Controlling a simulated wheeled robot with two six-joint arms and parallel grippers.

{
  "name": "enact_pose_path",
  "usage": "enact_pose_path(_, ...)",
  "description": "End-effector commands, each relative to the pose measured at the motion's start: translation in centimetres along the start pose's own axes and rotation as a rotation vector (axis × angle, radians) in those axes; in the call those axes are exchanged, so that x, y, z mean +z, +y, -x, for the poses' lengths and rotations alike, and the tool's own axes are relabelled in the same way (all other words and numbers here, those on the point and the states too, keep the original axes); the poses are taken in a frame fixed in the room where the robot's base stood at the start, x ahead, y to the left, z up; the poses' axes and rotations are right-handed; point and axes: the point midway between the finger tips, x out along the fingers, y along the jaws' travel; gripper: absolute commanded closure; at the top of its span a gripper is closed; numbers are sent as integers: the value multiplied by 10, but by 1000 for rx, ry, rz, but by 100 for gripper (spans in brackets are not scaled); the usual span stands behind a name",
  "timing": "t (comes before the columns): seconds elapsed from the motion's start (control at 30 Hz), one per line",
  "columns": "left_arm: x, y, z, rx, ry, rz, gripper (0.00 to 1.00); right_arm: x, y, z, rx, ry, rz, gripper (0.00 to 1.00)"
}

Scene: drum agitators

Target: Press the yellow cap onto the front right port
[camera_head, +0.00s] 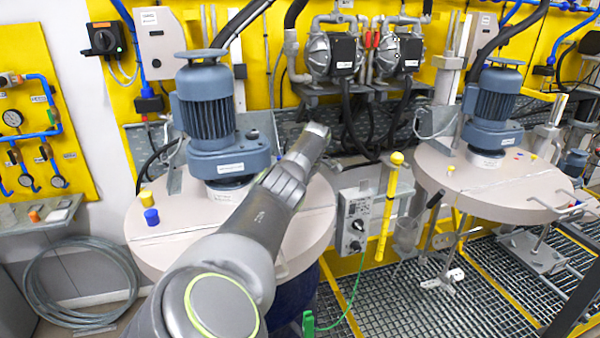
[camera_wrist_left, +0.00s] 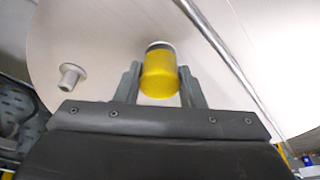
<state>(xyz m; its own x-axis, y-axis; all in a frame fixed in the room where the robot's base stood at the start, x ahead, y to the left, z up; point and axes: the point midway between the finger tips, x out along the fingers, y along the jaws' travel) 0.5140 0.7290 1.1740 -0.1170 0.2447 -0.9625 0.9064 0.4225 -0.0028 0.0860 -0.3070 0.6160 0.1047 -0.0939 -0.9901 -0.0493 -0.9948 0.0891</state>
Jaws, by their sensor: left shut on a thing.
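In the left wrist view a yellow cap (camera_wrist_left: 158,78) sits between the two fingers of my left gripper (camera_wrist_left: 158,72), which is shut on it. A dark ring and a paler edge show at the cap's far end, close to the pale drum lid (camera_wrist_left: 105,25). I cannot tell whether the cap is seated on a port. A bare metal port (camera_wrist_left: 70,76) stands on the lid to the left. In the head view my left arm covers the front right of the near drum lid (camera_head: 165,245), hiding the gripper and held cap. My right gripper is not in view.
A blue-grey motor (camera_head: 208,115) stands on the near lid. Another yellow cap (camera_head: 146,198) and a blue cap (camera_head: 151,217) are at its left. A control box (camera_head: 355,222) stands right of the drum.

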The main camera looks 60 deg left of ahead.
Motion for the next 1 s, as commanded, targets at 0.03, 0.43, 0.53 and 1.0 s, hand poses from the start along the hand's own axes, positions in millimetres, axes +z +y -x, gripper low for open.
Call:
enact_pose_path(0.03,0,0,0,0,0,0,86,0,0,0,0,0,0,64)
enact_pose_path(0.43,1,0,-2,-1,0,0,86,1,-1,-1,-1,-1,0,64)
enact_pose_path(0.53,1,0,-3,-1,0,0,86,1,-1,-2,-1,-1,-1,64)
enact_pose_path(1.0,3,0,-9,-1,0,0,86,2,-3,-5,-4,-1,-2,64)
